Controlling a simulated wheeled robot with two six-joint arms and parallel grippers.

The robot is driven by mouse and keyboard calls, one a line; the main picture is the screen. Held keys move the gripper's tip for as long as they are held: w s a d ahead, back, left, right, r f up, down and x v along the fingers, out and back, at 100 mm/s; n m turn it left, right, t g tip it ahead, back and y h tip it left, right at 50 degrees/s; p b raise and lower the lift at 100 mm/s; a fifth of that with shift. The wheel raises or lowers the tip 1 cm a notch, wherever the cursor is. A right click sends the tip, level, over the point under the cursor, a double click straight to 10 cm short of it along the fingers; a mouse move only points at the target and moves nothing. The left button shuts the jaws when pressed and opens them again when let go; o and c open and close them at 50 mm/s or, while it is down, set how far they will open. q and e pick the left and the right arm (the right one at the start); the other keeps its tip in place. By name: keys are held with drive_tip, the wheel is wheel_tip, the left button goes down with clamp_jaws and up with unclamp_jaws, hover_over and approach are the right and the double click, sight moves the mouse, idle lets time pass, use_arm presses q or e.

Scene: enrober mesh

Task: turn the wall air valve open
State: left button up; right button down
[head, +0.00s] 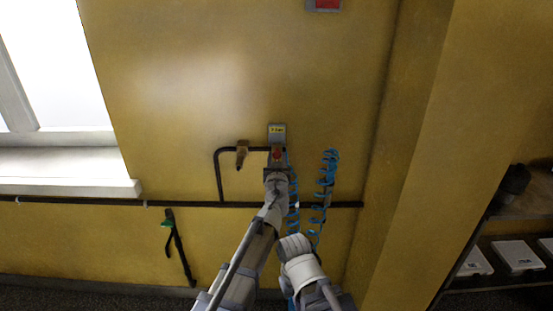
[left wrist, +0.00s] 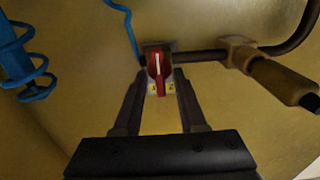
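The wall air valve has a small red handle (head: 277,154) on the black pipe, below a grey plate with a yellow label (head: 277,129). In the left wrist view the red handle (left wrist: 158,66) has a white line along it, and a yellow label shows partly behind it. My left gripper (head: 277,171) is at the valve, close to the wall. In the left wrist view my left gripper (left wrist: 160,78) is open, with one dark finger on each side of the handle. Whether a finger touches it I cannot tell. My right gripper does not show.
A brown fitting (head: 242,149) hangs from the pipe left of the valve. Blue coiled hoses (head: 326,180) hang to the right. A dark tool with green (head: 178,245) hangs lower left. A pillar (head: 415,150) and shelves with white trays (head: 515,257) stand farther right.

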use_arm(q)
clamp_jaws()
drive_tip(key=shift+m, duration=0.4)
drive_tip(key=m, duration=0.4)
drive_tip(key=shift+d, duration=0.1)
drive_tip(key=m, duration=0.4)
drive_tip(key=shift+d+f, duration=0.1)
drive_tip(key=shift+d+f+m+b, duration=0.1)
drive_tip(key=shift+m+b, duration=0.05)
drive_tip(key=shift+m, duration=2.05)
drive_tip(key=shift+f+m+b, duration=0.1)
drive_tip(key=shift+m+b, duration=0.05)
drive_tip(key=shift+m, duration=2.35)
